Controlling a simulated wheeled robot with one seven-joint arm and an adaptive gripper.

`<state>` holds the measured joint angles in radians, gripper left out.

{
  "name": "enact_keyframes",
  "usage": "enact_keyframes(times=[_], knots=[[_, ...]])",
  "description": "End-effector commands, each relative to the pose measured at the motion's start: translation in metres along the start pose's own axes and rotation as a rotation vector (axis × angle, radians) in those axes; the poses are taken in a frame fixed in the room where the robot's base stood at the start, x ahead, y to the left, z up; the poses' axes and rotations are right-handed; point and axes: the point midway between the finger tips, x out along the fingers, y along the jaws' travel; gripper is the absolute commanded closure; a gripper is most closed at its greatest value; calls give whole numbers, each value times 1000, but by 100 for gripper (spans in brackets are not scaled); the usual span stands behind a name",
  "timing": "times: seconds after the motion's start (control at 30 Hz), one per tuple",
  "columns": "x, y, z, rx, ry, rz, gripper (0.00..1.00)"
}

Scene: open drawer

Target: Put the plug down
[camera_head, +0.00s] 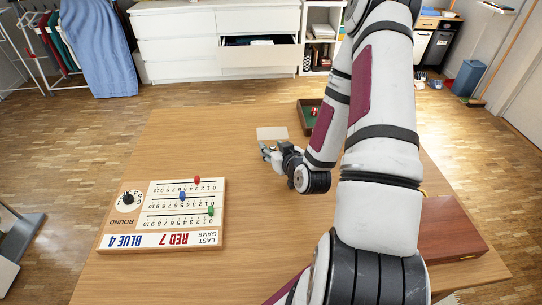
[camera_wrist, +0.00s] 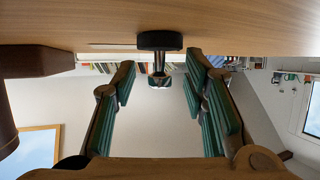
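The likely plug shows in the wrist view as a round black disc (camera_wrist: 160,40) with a short metallic stem and a small end piece. The picture is inverted, with the wooden table (camera_wrist: 230,25) at the top, and the disc is against or very near it; I cannot tell whether they touch. My gripper (camera_wrist: 160,75) has green-padded fingers apart, with clear gaps on both sides of the stem. In the head view my gripper (camera_head: 268,152) is low over the table, just in front of a pale card (camera_head: 271,133). I cannot make out the plug there.
A scoreboard (camera_head: 216,225) lies at the left. A dark tray with green lining (camera_head: 302,123) stands at the back, partly behind my arm. A brown wooden box (camera_head: 455,235) is at the right. Behind the table, a white dresser has an open drawer (camera_head: 259,58). Table between scoreboard and gripper is clear.

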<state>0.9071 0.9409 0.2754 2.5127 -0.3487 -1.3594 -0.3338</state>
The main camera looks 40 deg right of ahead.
Motion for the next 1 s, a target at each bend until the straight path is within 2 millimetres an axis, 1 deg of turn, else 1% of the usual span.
enact_keyframes(times=[0.1,0.33,0.37,0.4,0.47,0.5,0.53,0.87,1.0], knots=[[7,0,0,0,-1,0,60],[8,0,-1,0,-1,1,60],[8,0,0,0,-1,1,65],[8,0,0,0,-1,1,74],[8,0,0,0,-1,1,87],[8,0,0,0,-1,1,96],[7,0,0,0,-1,1,100],[7,0,0,0,-3,1,100],[6,0,-3,0,-3,1,100]])
